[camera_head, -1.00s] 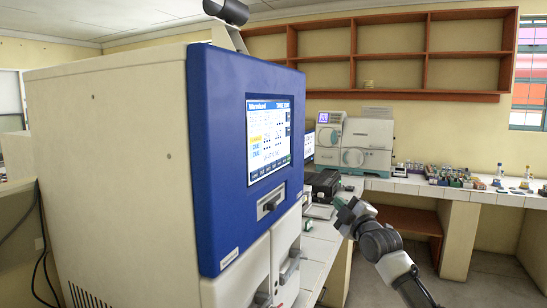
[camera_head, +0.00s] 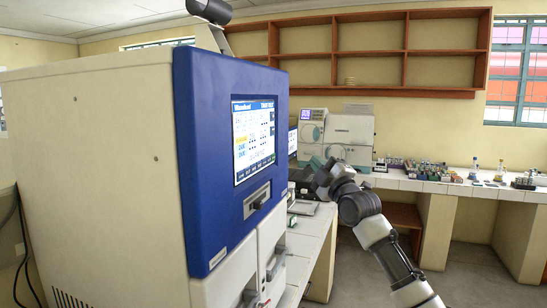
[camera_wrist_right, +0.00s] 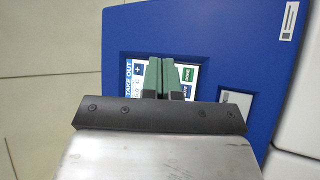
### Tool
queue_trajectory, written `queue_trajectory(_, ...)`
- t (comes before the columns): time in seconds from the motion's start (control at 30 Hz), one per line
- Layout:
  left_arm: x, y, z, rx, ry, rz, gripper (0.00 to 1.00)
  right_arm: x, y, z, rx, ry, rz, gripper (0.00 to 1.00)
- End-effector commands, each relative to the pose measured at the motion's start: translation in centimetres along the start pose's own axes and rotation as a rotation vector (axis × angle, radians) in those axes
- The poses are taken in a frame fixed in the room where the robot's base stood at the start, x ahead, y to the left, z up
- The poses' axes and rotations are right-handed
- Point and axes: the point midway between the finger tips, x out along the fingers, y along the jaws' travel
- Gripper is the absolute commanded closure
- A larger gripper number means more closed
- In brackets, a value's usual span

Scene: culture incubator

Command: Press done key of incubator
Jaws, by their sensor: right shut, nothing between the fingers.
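The incubator (camera_head: 95,165) is a large cream box with a blue front at the left of the head view. Its lit touchscreen (camera_head: 253,140) faces right. In the right wrist view the blue panel (camera_wrist_right: 228,45) and the screen (camera_wrist_right: 126,78) lie ahead, with "TAKE OUT" text and a blue plus key (camera_wrist_right: 138,71). A green key (camera_wrist_right: 187,73) shows just right of the fingers; its small label is hard to read. My right gripper (camera_head: 317,166) is shut and empty; its green fingers (camera_wrist_right: 160,65) cover the screen's middle. Contact cannot be told. My left gripper is out of view.
A white bench (camera_head: 400,181) runs along the back wall with a beige instrument (camera_head: 348,140) and several small bottles. Wooden shelves (camera_head: 365,90) hang above. A dark slot (camera_head: 257,200) is below the screen. Floor at right is clear.

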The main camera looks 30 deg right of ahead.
Motion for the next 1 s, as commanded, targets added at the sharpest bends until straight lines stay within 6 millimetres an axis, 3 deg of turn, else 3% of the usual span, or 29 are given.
queue_trajectory(0.5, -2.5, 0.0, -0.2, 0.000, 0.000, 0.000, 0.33, 4.8, -3.2, -3.5, 0.000, 0.001, 0.000, 1.00)
queue_trajectory(1.0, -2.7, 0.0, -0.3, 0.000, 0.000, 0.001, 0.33, 5.4, -3.9, -4.0, -0.001, 0.001, 0.000, 1.00)
